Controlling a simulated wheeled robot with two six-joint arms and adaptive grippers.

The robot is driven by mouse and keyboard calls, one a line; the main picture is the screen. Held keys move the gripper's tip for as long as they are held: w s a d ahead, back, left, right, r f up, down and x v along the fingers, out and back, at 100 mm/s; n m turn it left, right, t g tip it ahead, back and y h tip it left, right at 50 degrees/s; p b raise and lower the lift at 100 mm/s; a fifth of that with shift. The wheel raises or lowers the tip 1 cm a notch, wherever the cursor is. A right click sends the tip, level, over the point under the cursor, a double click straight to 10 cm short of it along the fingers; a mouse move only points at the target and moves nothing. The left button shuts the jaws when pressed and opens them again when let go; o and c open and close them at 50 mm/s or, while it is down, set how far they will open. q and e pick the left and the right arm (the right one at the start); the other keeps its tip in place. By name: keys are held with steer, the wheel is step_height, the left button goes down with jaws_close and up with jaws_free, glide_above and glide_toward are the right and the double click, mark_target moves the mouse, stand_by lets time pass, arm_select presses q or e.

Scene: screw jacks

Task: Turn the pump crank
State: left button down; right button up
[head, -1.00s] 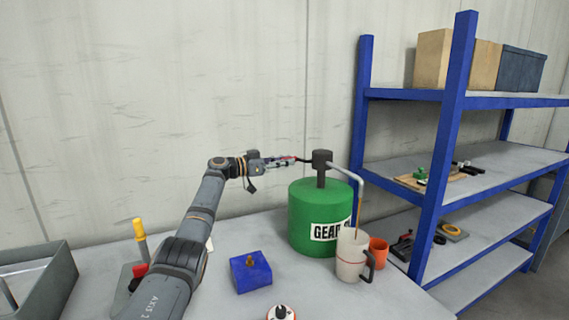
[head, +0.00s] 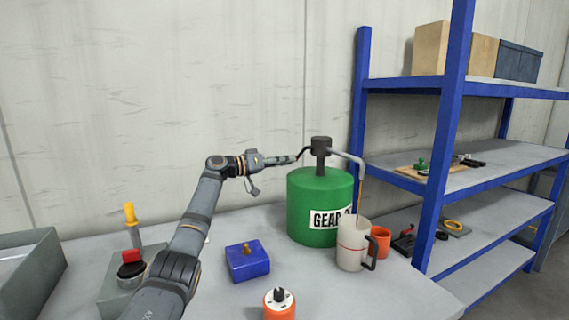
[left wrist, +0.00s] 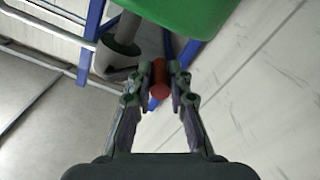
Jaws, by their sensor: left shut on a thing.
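The green drum (head: 303,215) with a "GEAR" label stands at the back of the bench. A dark pump head (head: 320,143) sits on top of it. The dark crank arm (head: 304,150) reaches left from the head. My left gripper (head: 292,159) is at the crank's outer end, shut on its red grip. The left wrist view shows the red grip (left wrist: 159,78) between the fingertips (left wrist: 161,88). A grey spout (head: 350,158) bends down to the right, with a thin brown stream (head: 360,190) falling into the white jug (head: 350,262).
An orange cup (head: 380,241) stands behind the jug. A blue block (head: 247,266), an orange round item (head: 279,306), a yellow-handled tool (head: 130,213) and a grey bin (head: 35,260) are on the bench (head: 370,295). A blue shelf rack (head: 435,170) is close on the right.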

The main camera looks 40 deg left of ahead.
stand_by(0.4)
arm_select(q)
steer(key=c, duration=1.3)
jaws_free()
steer(key=shift+o, duration=0.2)
steer(key=v, duration=1.2)
